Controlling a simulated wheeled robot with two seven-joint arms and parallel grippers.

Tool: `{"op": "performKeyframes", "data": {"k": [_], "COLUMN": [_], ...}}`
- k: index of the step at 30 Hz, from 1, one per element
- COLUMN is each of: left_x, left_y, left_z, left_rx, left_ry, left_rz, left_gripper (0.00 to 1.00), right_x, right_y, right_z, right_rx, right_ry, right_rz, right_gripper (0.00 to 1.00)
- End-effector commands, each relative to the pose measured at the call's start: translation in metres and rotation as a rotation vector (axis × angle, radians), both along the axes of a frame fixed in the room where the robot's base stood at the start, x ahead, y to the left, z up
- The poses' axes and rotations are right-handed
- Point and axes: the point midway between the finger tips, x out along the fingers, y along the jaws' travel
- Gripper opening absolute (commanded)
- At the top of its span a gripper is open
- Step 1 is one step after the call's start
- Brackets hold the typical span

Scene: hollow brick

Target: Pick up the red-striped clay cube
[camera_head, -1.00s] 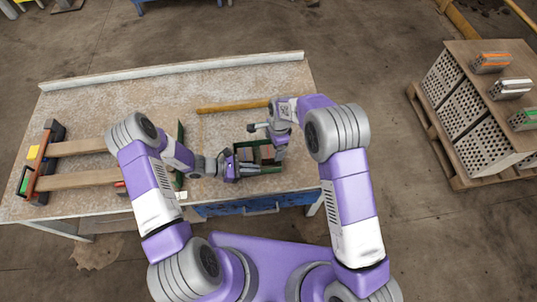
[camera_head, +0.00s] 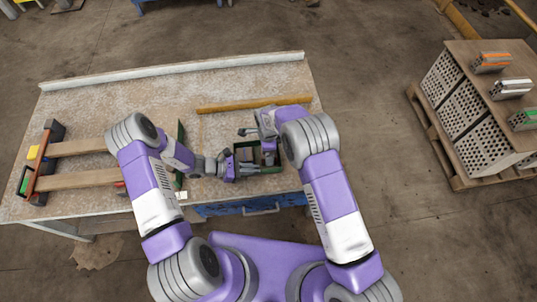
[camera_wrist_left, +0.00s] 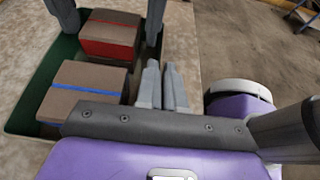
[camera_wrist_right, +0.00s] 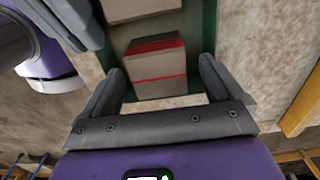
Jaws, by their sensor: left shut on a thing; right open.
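The red-striped clay cube (camera_wrist_left: 109,38) sits in a dark green tray (camera_wrist_right: 208,28), beside a blue-striped cube (camera_wrist_left: 84,92). In the right wrist view the red-striped cube (camera_wrist_right: 157,66) lies between the spread fingers of my right gripper (camera_wrist_right: 160,72). That gripper is open, with one finger on each side; I cannot tell if they touch the cube. In the head view my right gripper (camera_head: 262,148) is over the tray. My left gripper (camera_head: 255,171) is at the tray's near side, its fingers (camera_wrist_left: 160,68) close together, shut on the tray's wall, which they mostly hide.
A long wooden strip (camera_head: 225,106) lies behind the tray. Boards (camera_head: 80,180) and a dark rack with coloured blocks (camera_head: 38,165) are at the left of the table (camera_head: 120,100). A pallet with perforated bricks (camera_head: 465,120) stands at the right on the floor.

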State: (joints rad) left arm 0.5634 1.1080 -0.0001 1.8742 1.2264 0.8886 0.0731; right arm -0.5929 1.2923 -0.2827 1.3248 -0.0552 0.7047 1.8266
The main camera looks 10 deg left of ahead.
Motion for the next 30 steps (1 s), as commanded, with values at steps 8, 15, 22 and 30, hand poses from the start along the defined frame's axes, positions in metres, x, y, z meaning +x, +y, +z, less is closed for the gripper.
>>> {"op": "performKeyframes", "data": {"k": [8,15,22,30], "left_x": [0.000,0.000,0.000,0.000], "left_y": [0.000,0.000,0.000,0.000], "left_z": [0.000,0.000,0.000,0.000], "left_rx": [0.000,0.000,-0.001,-0.001], "left_ry": [0.000,0.000,0.000,0.000], "left_rz": [0.000,-0.001,-0.001,-0.001], "left_gripper": [0.00,0.00,0.00,0.00], "right_x": [-0.001,-0.001,-0.001,-0.001], "right_y": [-0.003,-0.003,-0.003,-0.003], "right_z": [-0.035,-0.037,-0.036,-0.036], "right_rx": [0.000,0.000,0.000,0.000], "right_ry": [0.000,0.000,0.000,-0.001], "right_rz": [0.001,0.001,0.001,0.001], "right_gripper": [0.94,0.94,0.60,0.38]}}
